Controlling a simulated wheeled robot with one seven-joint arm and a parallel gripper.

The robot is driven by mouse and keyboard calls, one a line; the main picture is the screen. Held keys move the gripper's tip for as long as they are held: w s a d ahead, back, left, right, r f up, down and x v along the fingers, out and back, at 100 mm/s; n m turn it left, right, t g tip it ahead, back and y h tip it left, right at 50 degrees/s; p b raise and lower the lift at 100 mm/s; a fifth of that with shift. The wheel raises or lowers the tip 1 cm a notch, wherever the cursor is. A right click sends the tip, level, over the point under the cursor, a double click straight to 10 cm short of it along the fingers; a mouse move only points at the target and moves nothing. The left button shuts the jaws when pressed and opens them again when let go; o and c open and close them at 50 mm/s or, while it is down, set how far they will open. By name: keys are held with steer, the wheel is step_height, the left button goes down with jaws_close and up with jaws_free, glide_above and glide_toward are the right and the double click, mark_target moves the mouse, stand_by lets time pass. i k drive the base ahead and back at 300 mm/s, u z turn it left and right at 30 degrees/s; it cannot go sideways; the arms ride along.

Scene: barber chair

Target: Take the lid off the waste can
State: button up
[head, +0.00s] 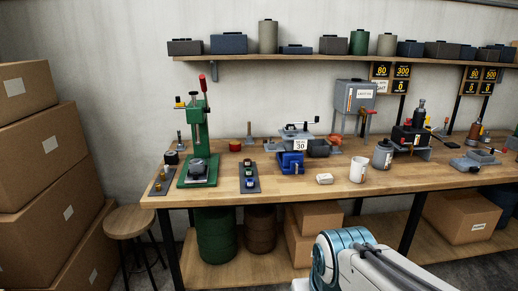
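I cannot tell for certain which object is the waste can. A small grey can (383,155) with a narrower dark top stands on the workbench right of centre. Below the bench are a green drum (216,234) and a brown drum (260,230), with their tops partly hidden by the bench edge. No lid shows apart from any of these. Part of my white and teal arm shows at the bottom right, in front of the bench. My gripper is not visible.
The wooden workbench (310,187) holds a green press (197,150), a white cup (358,169) and other tools. Boxes are stacked at the left (40,180) beside a stool (130,222). A shelf (300,57) with several containers runs above.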

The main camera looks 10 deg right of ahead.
mark_target(385, 144)
steer(key=i, duration=1.25)
steer(key=z, duration=2.45)
steer(key=i, duration=1.55)
steer(key=u, duration=2.15)
steer(key=i, duration=0.45)
steer(key=u, duration=0.2)
